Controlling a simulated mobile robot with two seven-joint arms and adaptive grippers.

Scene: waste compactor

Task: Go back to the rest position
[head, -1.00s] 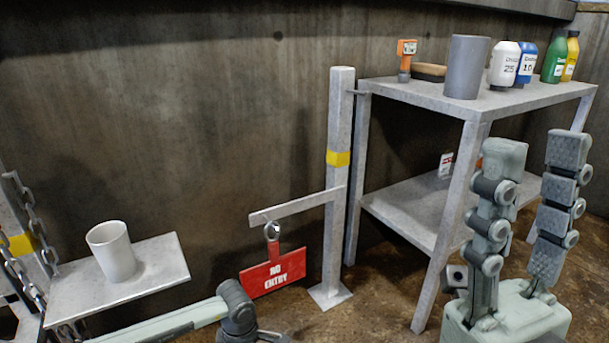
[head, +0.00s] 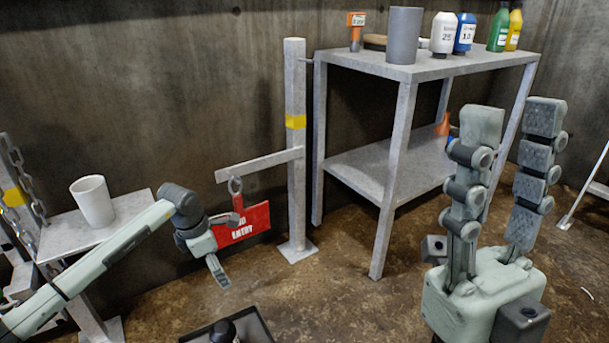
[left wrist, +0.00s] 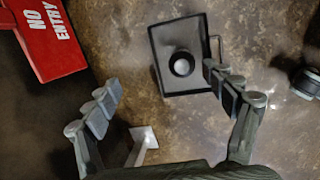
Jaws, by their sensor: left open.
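My left gripper (head: 222,245) is open and empty, in front of the red "NO ENTRY" sign (head: 250,224). In the left wrist view its two fingers (left wrist: 163,82) are wide apart with nothing between them. The sign hangs from a ring on the grey post's arm (head: 258,165) and also shows at the top left of the left wrist view (left wrist: 48,35). My right gripper (head: 513,118) stands upright at the right of the head view, fingers apart and empty, in front of the shelf table (head: 440,68).
A white cup (head: 93,202) stands on a small ledge (head: 135,205) beside a chain (head: 28,180). The table holds a grey cup (head: 404,35) and several bottles. A black tray (head: 262,325) with a dark round object (head: 224,332) is on the floor, below my left gripper. Open floor lies around it.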

